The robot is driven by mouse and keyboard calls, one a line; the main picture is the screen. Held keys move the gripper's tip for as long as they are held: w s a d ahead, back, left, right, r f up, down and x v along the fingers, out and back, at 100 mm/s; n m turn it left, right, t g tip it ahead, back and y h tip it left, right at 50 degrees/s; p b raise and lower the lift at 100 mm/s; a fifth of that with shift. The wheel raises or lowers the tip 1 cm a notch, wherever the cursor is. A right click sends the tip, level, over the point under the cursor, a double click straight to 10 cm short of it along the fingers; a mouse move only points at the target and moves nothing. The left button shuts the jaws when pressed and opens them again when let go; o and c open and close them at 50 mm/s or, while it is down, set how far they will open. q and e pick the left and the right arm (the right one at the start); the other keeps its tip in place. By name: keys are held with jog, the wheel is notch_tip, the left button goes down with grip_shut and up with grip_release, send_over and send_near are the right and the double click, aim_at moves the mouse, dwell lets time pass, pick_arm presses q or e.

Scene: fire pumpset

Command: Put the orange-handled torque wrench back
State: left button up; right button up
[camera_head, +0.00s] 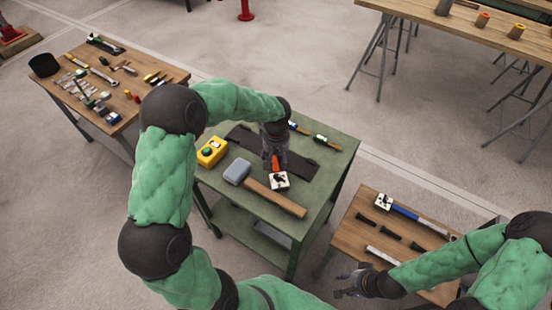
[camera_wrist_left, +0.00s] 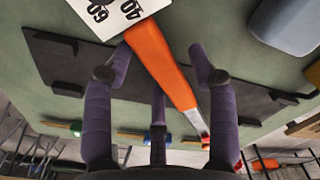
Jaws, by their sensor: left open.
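The orange-handled torque wrench (camera_head: 275,163) is over the green table, at a long black holder (camera_head: 301,173) with raised blocks. A white numbered card (camera_head: 279,181) is at its handle end. In the left wrist view the orange handle (camera_wrist_left: 160,65) runs between the fingers of my left gripper (camera_wrist_left: 158,78), with a silver shaft beyond. That gripper (camera_head: 274,150) is open around the handle. I cannot tell whether the wrench rests on the holder, which it crosses at an angle. My right gripper (camera_head: 350,284) is low beside the right wooden table, empty, its fingers apart.
A mallet with a grey head (camera_head: 237,171) and wooden handle lies at the table's near side. A yellow box (camera_head: 212,150) stands left. Small tools (camera_head: 327,142) lie along the far edge. The right table holds a blue-handled wrench (camera_head: 412,214) and several black bolts.

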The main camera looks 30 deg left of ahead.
pick_arm(q)
notch_tip(320, 180, up, 12)
jog(key=p, duration=0.4)
jog(key=shift+r+p, duration=0.15)
jog(key=shift+p, duration=0.15)
jog(key=shift+s+d, duration=0.1)
